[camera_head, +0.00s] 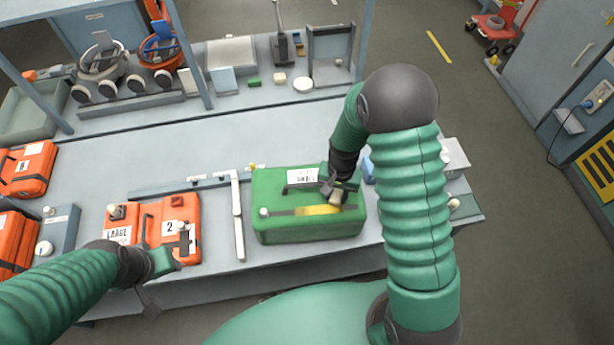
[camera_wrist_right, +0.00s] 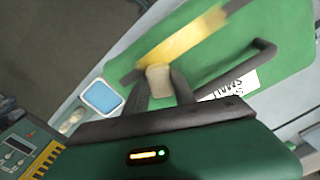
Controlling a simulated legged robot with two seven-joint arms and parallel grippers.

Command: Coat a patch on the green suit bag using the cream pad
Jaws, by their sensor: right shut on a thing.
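The green suit bag (camera_head: 310,230) lies flat on the bench, with a white label and a dark handle on top. A glossy yellow band (camera_head: 318,210) runs along its top face; it also shows in the right wrist view (camera_wrist_right: 185,42). My right gripper (camera_head: 336,197) is over the bag's right half, shut on the cream pad (camera_wrist_right: 158,82). The pad is at the yellow band and appears to touch the bag. My left gripper (camera_head: 184,243) is by the orange cases; its jaw opening is unclear.
A blue-topped tray (camera_wrist_right: 101,97) is beside the bag in the right wrist view. Breathing sets (camera_head: 103,62) stand on the back shelf. The bench middle (camera_head: 240,140) is clear.

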